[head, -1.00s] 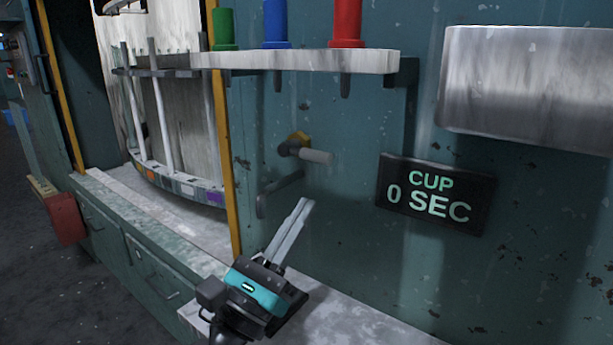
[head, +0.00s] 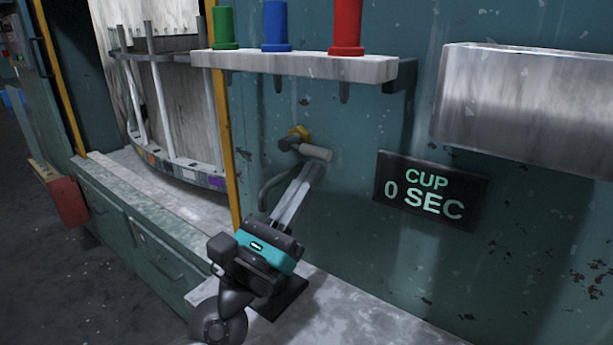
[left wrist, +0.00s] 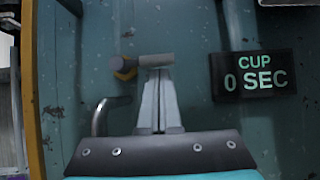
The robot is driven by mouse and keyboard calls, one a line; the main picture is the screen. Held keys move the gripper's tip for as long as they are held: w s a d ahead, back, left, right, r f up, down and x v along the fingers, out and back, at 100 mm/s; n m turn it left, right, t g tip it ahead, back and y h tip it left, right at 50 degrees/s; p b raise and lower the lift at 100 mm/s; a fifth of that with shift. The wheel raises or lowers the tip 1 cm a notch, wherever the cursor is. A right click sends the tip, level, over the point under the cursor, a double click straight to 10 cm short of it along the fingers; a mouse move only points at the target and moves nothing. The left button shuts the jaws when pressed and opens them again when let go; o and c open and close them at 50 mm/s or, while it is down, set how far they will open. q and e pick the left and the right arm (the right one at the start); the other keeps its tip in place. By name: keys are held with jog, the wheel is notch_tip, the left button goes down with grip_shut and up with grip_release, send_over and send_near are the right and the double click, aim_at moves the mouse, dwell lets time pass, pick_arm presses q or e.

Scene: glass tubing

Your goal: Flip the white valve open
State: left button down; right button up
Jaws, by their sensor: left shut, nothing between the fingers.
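The white valve handle (head: 315,152) sticks out to the right from a yellow fitting (head: 299,132) on the teal wall, below the shelf. It lies roughly level. In the left wrist view the handle (left wrist: 157,60) spans just past my fingertips, with the yellow fitting (left wrist: 124,68) at its left end. My left gripper (head: 314,167) is shut and empty, its fingers pointing up at the underside of the handle. The fingertips (left wrist: 156,72) look to be at or touching the handle; exact contact is hard to tell. My right gripper is not in view.
A bent grey pipe (head: 264,192) comes out of the wall left of my fingers. A shelf (head: 300,65) with green, blue and red tubes is above. A sign (head: 431,189) reading "CUP 0 SEC" is at right. The counter (head: 365,318) below is clear.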

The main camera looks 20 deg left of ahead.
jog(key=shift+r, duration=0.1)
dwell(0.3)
